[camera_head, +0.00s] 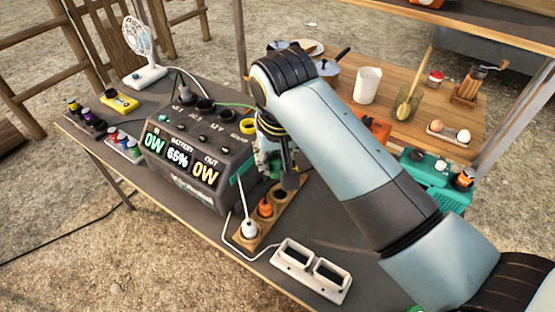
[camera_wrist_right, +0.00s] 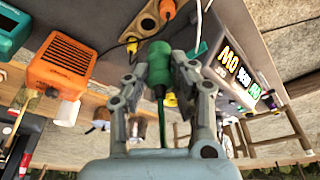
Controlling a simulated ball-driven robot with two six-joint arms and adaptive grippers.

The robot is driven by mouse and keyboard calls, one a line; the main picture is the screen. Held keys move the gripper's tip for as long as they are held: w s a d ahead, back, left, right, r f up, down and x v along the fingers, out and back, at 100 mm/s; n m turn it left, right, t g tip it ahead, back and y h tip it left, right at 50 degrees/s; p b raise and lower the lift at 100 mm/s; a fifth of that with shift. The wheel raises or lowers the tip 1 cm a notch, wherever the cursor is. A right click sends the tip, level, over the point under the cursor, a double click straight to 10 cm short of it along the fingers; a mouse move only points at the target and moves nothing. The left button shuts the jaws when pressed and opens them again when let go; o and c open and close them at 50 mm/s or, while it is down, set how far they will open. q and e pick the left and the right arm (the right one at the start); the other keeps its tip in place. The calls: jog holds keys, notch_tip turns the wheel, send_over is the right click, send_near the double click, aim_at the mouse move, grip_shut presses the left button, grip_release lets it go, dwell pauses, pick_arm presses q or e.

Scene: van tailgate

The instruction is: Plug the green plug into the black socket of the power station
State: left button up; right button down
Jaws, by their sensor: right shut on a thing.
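My right gripper (camera_head: 278,165) is shut on the green plug, just right of the power station and above the wooden plug holder. In the wrist view the green plug (camera_wrist_right: 158,65) sits between the two fingers (camera_wrist_right: 160,75), with its green cable trailing down toward the palm. The power station (camera_head: 195,165) is a dark box with a lit display. Its sloped top carries several dark round sockets, one of them a black socket (camera_head: 205,105), and a yellow-ringed socket (camera_head: 248,127). The arm and gripper hide part of its right end. My left gripper is not in view.
The wooden holder (camera_head: 240,238) bears an orange plug (camera_head: 265,207) and a white plug (camera_head: 249,229). A white double frame (camera_head: 312,271) lies in front. A fan (camera_head: 142,55), yellow device (camera_head: 119,101) and small bottles stand left. An orange box (camera_wrist_right: 61,66) sits nearby.

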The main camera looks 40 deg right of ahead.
jog(key=w+d+b, duration=0.3)
jog(key=w+b, duration=1.5)
jog(key=w, duration=1.1)
jog(key=shift+w, duration=0.25)
jog(key=shift+f+b, duration=0.85)
jog(key=shift+f, duration=0.7)
